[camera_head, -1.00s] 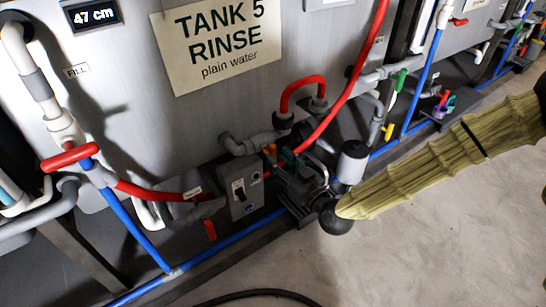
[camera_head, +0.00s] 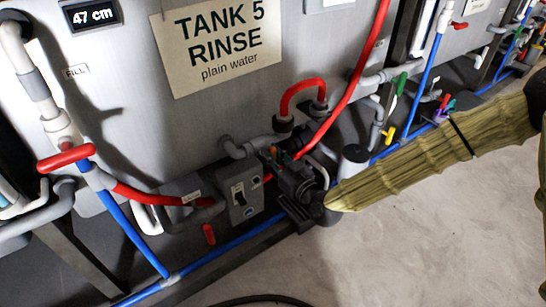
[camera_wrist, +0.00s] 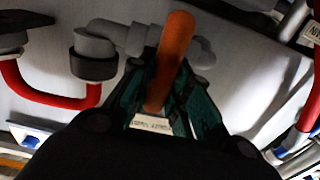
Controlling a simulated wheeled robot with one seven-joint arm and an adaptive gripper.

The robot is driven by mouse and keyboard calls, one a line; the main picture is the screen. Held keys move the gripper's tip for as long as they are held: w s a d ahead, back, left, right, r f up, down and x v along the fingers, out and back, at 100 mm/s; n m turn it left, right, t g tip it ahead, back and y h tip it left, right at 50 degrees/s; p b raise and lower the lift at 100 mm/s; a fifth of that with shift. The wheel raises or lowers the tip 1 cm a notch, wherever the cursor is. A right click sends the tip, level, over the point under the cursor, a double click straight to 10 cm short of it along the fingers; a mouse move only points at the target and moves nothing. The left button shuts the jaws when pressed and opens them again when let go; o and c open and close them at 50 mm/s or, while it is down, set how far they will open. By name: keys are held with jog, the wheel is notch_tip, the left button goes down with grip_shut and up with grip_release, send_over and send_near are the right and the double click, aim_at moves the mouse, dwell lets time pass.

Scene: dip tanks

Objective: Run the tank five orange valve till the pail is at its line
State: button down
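The tank five (camera_head: 130,95) front fills the left and middle of the head view, with its "TANK 5 RINSE plain water" sign (camera_head: 222,40). My gripper (camera_head: 280,158) is low at the tank's front, beside the grey pipework. In the wrist view the orange valve handle (camera_wrist: 172,60) stands between the teal fingers of my gripper (camera_wrist: 165,85), which close in against both its sides. A small pale label (camera_wrist: 151,123) shows at the handle's base. The valve body and outlet are mostly hidden by my gripper. I cannot make out a pail in either view.
The display (camera_head: 93,16) reads 47 cm. A red-handled valve (camera_head: 67,157) is at left. A grey switch box (camera_head: 240,197) is left of my gripper. A red hose (camera_head: 345,100) and blue pipe (camera_head: 225,245) run close by. A dark hose (camera_head: 260,299) lies on otherwise clear floor (camera_head: 400,250).

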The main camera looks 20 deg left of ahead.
jog(key=shift+s+a+r+n+p, duration=0.1)
jog(key=shift+n+p, duration=0.2)
jog(key=shift+p, duration=0.05)
jog(key=shift+s+n+p, duration=0.1)
jog(key=shift+n+p, duration=0.7)
jog(key=shift+n, duration=0.1)
jog(key=shift+s+a+f+n+p, duration=0.15)
jog(key=shift+n+p, duration=0.45)
jog(key=shift+n, duration=0.55)
jog(key=shift+s+a+f+n+p, duration=0.1)
jog(key=shift+n+p, duration=0.5)
jog(key=shift+n, duration=0.55)
jog(key=c, duration=1.3)
grip_release()
